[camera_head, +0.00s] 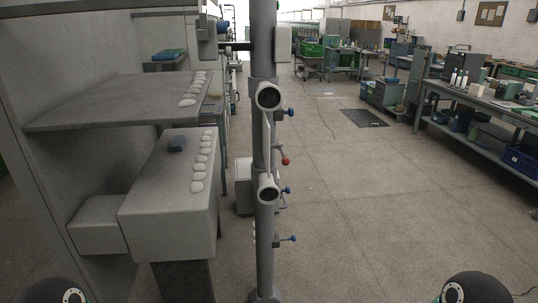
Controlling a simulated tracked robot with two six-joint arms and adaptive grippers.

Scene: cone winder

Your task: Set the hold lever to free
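A grey vertical post (264,215) stands just left of the middle and carries several small levers on its right side. One lever has a red ball knob (285,161) and sits at mid height, pointing right and slightly down. Other levers have blue knobs: an upper one (291,112), a lower one (287,190) and the lowest one (293,238). I cannot tell for sure which is the hold lever; the red knob stands out. No lettering is readable. Neither of my grippers shows; only rounded dark parts of my arms show at the bottom corners.
A grey machine body with a box (170,215) and a shelf (115,105) bearing white rounded pieces stands close on the left. Two light cylinders (268,188) stick out of the post towards me. The floor (380,220) to the right is open, with workbenches beyond.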

